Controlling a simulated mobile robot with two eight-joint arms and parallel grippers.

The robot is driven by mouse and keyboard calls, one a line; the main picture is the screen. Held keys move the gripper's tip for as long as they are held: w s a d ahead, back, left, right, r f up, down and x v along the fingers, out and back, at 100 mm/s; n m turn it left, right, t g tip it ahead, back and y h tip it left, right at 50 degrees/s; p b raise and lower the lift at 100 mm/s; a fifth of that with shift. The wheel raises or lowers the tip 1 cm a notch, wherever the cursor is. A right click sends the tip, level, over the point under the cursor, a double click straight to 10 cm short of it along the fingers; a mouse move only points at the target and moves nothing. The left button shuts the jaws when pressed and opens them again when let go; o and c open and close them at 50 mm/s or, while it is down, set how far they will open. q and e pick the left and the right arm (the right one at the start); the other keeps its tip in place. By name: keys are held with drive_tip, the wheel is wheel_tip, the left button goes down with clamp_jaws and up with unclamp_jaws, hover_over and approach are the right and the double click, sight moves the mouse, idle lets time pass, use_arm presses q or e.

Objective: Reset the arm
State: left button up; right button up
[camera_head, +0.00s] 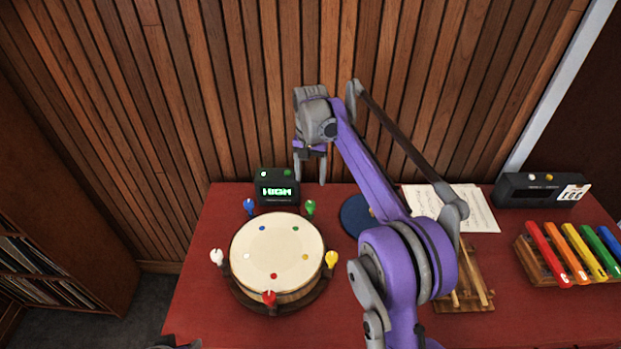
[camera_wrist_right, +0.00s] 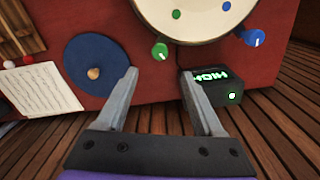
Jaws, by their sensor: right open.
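My right arm is purple and grey and reaches over the red table (camera_head: 200,290) in the head view. Its gripper (camera_head: 309,178) hangs above the table's back edge, near the wooden slat wall. In the right wrist view the right gripper (camera_wrist_right: 160,85) is open, with its two fingers apart and nothing between them. The table's red top and edge show beyond the fingers. My left gripper does not show clearly; only a small dark grey part is at the bottom edge of the head view.
A drum (camera_head: 277,250) with coloured pegs stands on the table, with a black digital display (camera_head: 276,190) behind it. A blue disc (camera_head: 357,215), sheet music (camera_head: 475,212), a wooden rack (camera_head: 465,290), coloured bars (camera_head: 577,250) and another black box (camera_head: 530,190) lie to the right.

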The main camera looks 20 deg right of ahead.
idle(0.3)
drive_tip(key=s+r+n+t, duration=0.3)
drive_tip(key=s, duration=1.3)
drive_tip(key=s+f+n+t, duration=0.1)
drive_tip(key=s+f, duration=0.4)
drive_tip(key=s, duration=0.4)
drive_tip(key=s+f+n+t, duration=0.1)
drive_tip(key=s+f+n, duration=0.1)
drive_tip(key=s+f, duration=0.3)
drive_tip(key=s, duration=0.4)
drive_tip(key=shift+d+t, duration=0.15)
drive_tip(key=shift+t, duration=0.15)
